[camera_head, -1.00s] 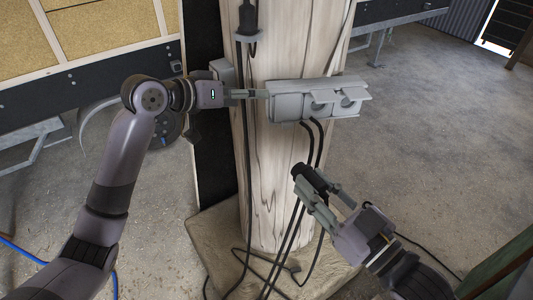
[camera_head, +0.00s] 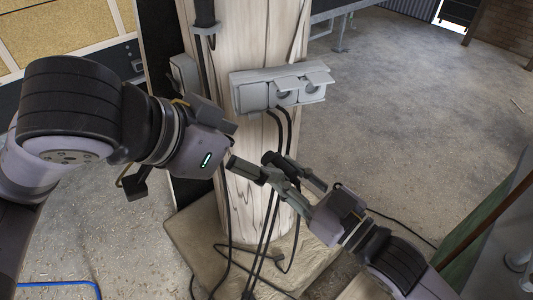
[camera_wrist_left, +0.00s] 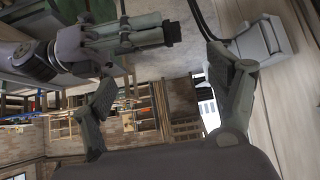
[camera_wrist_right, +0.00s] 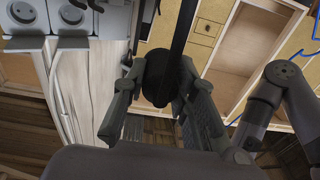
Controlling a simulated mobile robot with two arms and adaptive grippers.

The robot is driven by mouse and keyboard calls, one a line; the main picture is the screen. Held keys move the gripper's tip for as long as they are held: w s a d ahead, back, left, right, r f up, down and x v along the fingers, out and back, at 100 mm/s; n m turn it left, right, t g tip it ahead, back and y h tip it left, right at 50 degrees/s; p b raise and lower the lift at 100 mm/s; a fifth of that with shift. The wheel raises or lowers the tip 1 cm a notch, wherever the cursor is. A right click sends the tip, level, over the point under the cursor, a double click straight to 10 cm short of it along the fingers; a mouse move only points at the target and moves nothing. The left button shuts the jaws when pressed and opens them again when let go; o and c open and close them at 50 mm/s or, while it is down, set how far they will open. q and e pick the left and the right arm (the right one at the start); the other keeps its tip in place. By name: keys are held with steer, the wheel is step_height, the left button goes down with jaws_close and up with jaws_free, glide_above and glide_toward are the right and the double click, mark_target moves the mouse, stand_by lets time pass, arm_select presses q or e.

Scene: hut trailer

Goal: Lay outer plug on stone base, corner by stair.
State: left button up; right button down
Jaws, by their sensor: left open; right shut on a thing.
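The outer plug (camera_head: 270,157) is black, with a dark cable. My right gripper (camera_head: 285,175) is shut on it, in front of the wooden post and below the grey socket box (camera_head: 275,90). The plug (camera_wrist_right: 157,78) is between the fingers in the right wrist view. My left gripper (camera_wrist_left: 167,90) is open and empty; in the head view it is partly hidden, left of the right gripper and close to it. The stone base (camera_head: 192,248) is a beige slab around the post's foot, below both grippers. I cannot clearly make out a stair.
The wooden post (camera_head: 245,205) stands upright between the grippers and the wall side. Black cables hang from the socket box and lie loosely over the base. A green panel (camera_head: 480,222) is at the right. The concrete floor (camera_head: 400,120) beyond is open.

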mark_target(282, 161)
arm_select(q)
steer(key=x, duration=0.9)
steer(key=shift+w+d, duration=0.1)
steer(key=shift+w, duration=0.05)
steer(key=c, duration=1.2)
steer(key=shift+c, duration=0.2)
arm_select(e)
steer(key=c, duration=1.2)
jaws_free()
